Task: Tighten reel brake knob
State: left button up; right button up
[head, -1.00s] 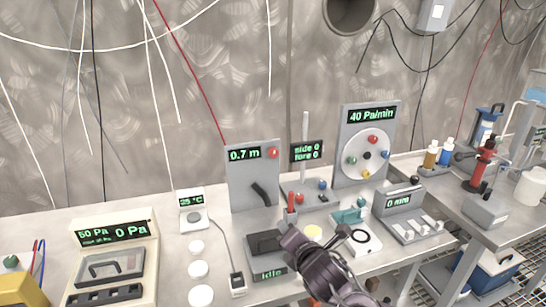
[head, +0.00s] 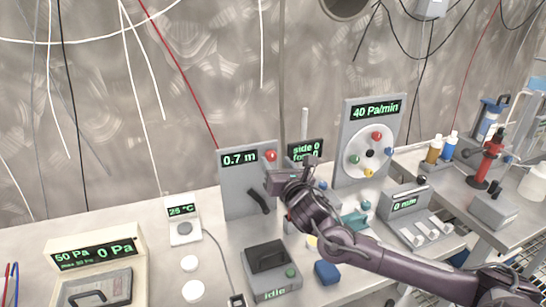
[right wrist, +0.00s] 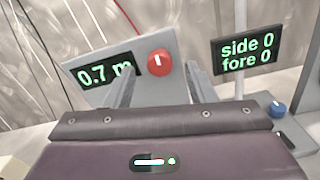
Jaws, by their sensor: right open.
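A grey upright panel (head: 236,187) carries a green "0.7 m" display (head: 239,158), a red knob (head: 270,155) at its upper right and a dark curved handle (head: 259,200). I take the red knob to be the reel brake knob. My right gripper (head: 279,173) is just in front of the panel, below the knob in the head view. In the right wrist view the open fingers (right wrist: 161,80) point at the panel, and the red knob (right wrist: 159,62) with its white mark shows between and beyond their tips. No contact is visible. My left gripper is out of view.
A "side 0 fore 0" display (right wrist: 246,51) stands just right of the panel, with a blue knob (right wrist: 277,108) below it. An "Idle" box (head: 270,272) and a blue block (head: 327,272) sit in front. A "40 Pa/min" panel (head: 352,168) stands farther right.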

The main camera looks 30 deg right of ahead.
aim_at(272, 158)
jog(key=shift+x, duration=1.5)
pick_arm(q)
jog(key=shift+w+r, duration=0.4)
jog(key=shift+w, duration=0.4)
pick_arm(e)
jog(key=c, duration=1)
